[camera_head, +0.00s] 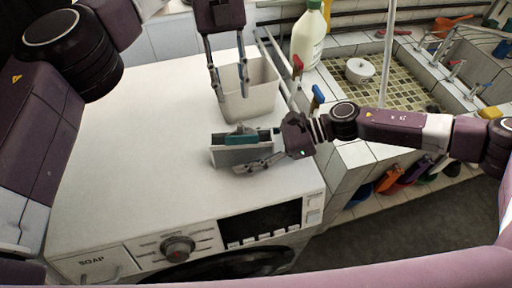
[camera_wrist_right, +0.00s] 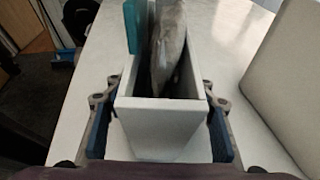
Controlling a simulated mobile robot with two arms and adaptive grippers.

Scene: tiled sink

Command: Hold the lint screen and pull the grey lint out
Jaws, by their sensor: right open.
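The lint screen (camera_head: 228,156) is a light grey, open-topped box on top of the white washing machine. A teal part (camera_head: 242,138) stands up at its opening. Grey lint (camera_wrist_right: 168,50) sticks up out of the box in the right wrist view, close to the teal part (camera_wrist_right: 135,25). My right gripper (camera_head: 258,152) is open, with one finger on each side of the box; I cannot tell whether they touch it. My left gripper (camera_head: 233,96) is open and empty, pointing down above and behind the box, in front of part of the beige bin.
The beige bin (camera_head: 264,98) stands on the machine (camera_head: 110,180) behind the lint screen. A white-green bottle (camera_head: 308,38) and red and blue-handled items (camera_head: 318,94) are to its right. The tiled sink (camera_head: 400,80) lies at the right. The machine's left top is clear.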

